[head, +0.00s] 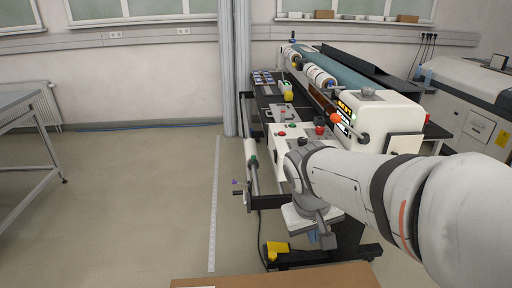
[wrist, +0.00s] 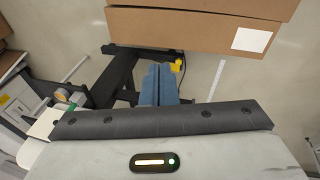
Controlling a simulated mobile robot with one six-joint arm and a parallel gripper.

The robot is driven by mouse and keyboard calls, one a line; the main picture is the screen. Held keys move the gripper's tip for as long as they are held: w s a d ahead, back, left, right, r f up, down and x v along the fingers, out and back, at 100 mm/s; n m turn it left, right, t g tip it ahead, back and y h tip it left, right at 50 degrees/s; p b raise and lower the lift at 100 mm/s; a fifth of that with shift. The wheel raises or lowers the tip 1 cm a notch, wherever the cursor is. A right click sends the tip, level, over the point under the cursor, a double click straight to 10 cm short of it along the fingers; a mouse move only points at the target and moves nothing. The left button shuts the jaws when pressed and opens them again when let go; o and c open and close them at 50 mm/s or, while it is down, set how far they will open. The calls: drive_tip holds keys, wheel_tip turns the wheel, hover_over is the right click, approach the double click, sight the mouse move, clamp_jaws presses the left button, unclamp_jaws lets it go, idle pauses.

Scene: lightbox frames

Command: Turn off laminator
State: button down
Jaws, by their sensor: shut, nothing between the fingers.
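The laminator (head: 378,115) stands right of centre in the head view, with a white end housing, a long blue-green roller and a black frame. Its near white panel (head: 295,131) carries red and green buttons and a red knob (head: 320,129). An orange-tipped lever (head: 336,118) and a small lit display (head: 345,106) are on the end housing. My arm covers part of the machine's near side. My gripper (head: 328,240) hangs low in front of it, below the panel and apart from the buttons. In the wrist view its blue fingers (wrist: 159,84) are together and empty.
A cardboard box (head: 275,277) is at the bottom edge, also in the wrist view (wrist: 190,32). A yellow pedal (head: 279,249) lies by the laminator's black foot. A grey machine (head: 465,100) stands at right, a table (head: 20,98) at left. The floor between is clear.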

drive_tip(key=w+f+n+t+h+b, duration=0.2)
drive_tip(key=w+f+h+b, duration=0.15)
drive_tip(key=w, duration=1.15)
drive_tip(key=w+f+n+t+h+b, duration=0.15)
drive_tip(key=w+h, duration=0.35)
drive_tip(key=w, duration=0.9)
drive_tip(key=w+a+f+n+t+h+b, duration=0.1)
drive_tip(key=w+a+f+n+t+b, duration=0.1)
drive_tip(key=w+a+f+t, duration=0.2)
drive_tip(key=w+a+f+n+t+h+b, duration=0.1)
drive_tip(key=w+a+f+n+t+b, duration=0.2)
drive_tip(key=w+a+f, duration=0.4)
drive_tip(key=w+a+t, duration=0.1)
drive_tip(key=w+a, duration=0.1)
drive_tip(key=w, duration=0.5)
drive_tip(key=shift+a, duration=0.35)
drive_tip(key=shift+h, duration=0.25)
drive_tip(key=s+d+x, duration=0.2)
drive_tip(key=x, duration=1.1)
drive_tip(key=shift+p, duration=0.35)
